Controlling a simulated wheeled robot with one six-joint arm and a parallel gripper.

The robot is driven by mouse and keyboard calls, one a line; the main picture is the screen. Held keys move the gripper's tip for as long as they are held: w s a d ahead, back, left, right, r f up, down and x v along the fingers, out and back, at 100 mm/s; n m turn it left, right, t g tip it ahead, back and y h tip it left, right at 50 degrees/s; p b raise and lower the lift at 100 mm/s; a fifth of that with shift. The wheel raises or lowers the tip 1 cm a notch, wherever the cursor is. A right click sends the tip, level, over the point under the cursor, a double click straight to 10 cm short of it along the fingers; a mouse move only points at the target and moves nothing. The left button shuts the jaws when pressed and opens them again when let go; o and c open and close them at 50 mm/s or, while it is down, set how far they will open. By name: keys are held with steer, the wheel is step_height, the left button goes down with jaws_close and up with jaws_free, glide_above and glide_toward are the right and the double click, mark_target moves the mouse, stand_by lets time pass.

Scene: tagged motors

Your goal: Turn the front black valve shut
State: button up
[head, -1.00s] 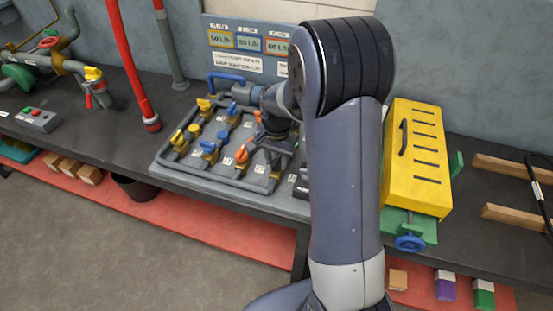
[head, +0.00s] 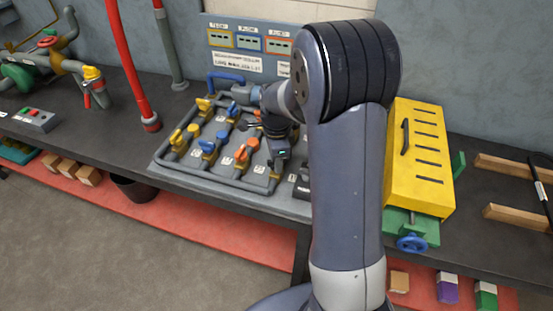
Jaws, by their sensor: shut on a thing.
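A grey valve board (head: 222,186) lies on the bench, with pipes and two rows of coloured valves. In the front row are a yellow valve (head: 177,137), a blue valve (head: 208,147) and an orange valve (head: 242,155). My gripper (head: 279,162) reaches down over that spot and is shut on the valve's handle. The fingers and the handle's angle are too small and covered to make out.
A panel with three displays (head: 249,42) stands behind the board. A yellow slotted box (head: 418,150) with a blue handwheel (head: 411,243) is to the right. A red pipe (head: 130,70) rises at the left. My arm covers the bench between board and box.

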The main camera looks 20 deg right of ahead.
steer(key=m, duration=0.5)
steer(key=shift+m, duration=0.4)
stand_by(0.4)
steer(key=o, duration=1)
step_height(320, 180, up, 11)
steer(key=shift+b, duration=0.35)
steer(key=shift+f, duration=0.15)
